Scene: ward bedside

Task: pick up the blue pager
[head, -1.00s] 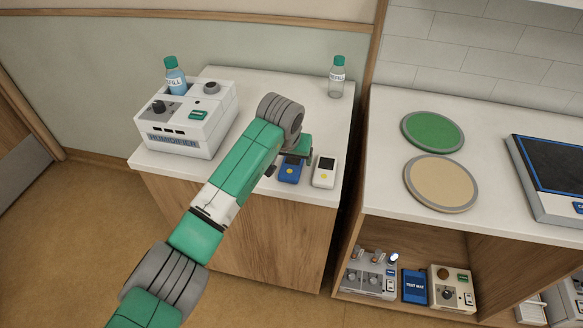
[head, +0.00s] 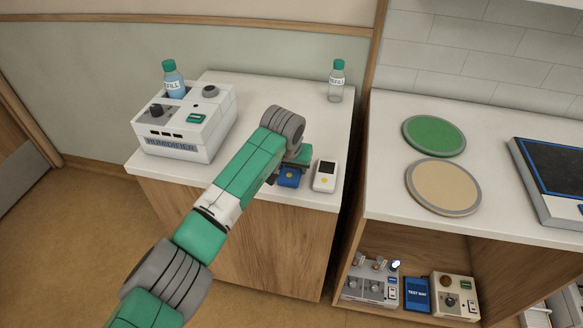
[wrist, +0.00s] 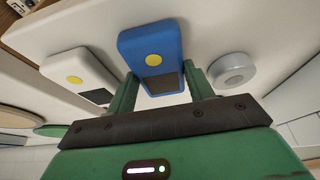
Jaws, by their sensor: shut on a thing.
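The blue pager (head: 289,178) is at the front of the white bedside top, partly hidden by my arm in the head view. In the wrist view the blue pager (wrist: 150,42) shows a yellow round button and a dark screen. My gripper (wrist: 160,80) has a finger on either side of it and is shut on it near the screen end. In the head view my gripper (head: 286,163) is mostly hidden by my own wrist. I cannot tell any gap between the pager and the top.
A white pager (head: 325,175) stands close to the right of the blue one. A grey round object (wrist: 232,69) is close on the other side in the wrist view. The humidifier (head: 185,120) is at left, and a refill bottle (head: 337,82) at the back right.

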